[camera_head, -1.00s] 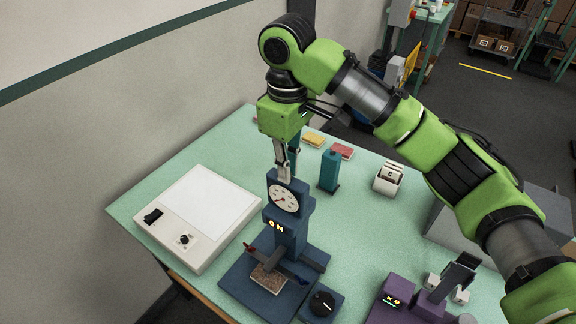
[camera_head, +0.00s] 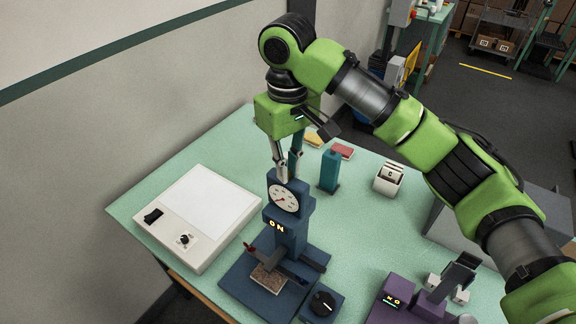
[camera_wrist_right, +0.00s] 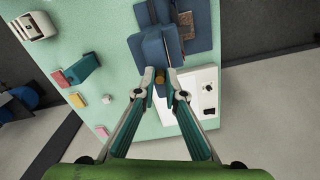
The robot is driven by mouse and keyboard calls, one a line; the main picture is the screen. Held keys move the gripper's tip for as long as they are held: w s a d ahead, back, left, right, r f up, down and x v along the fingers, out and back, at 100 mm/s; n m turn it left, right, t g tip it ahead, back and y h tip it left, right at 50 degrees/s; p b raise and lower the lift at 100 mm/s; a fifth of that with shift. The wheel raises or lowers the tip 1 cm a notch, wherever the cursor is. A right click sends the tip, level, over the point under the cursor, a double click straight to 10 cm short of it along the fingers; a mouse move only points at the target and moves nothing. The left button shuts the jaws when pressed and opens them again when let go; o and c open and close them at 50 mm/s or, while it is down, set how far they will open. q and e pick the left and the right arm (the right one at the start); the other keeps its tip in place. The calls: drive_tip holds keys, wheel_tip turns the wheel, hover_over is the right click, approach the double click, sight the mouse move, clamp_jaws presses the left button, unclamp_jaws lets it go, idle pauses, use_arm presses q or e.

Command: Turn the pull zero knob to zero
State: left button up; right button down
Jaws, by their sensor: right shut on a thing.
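The blue tester (camera_head: 288,232) stands on the table with a round white dial (camera_head: 284,198) on its front and lit yellow letters below the dial. The dial's small needle is too fine to read exactly. My right gripper (camera_head: 286,178) points down at the tester's top, behind the dial. In the right wrist view my right gripper (camera_wrist_right: 161,80) has its fingertips on either side of a small brass-coloured knob (camera_wrist_right: 160,90) and is shut on it. The knob is hidden in the head view. My left gripper is not in view.
A white light box (camera_head: 205,215) lies left of the tester. A black dial knob (camera_head: 322,303) sits on a blue block at its front right. A teal block (camera_head: 330,171) and a white card holder (camera_head: 388,179) stand behind right. A purple device (camera_head: 392,300) is at front right.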

drive_tip(key=shift+w+r, duration=0.15)
drive_tip(key=c, duration=2.1)
unclamp_jaws()
wheel_tip(320, 180, up, 12)
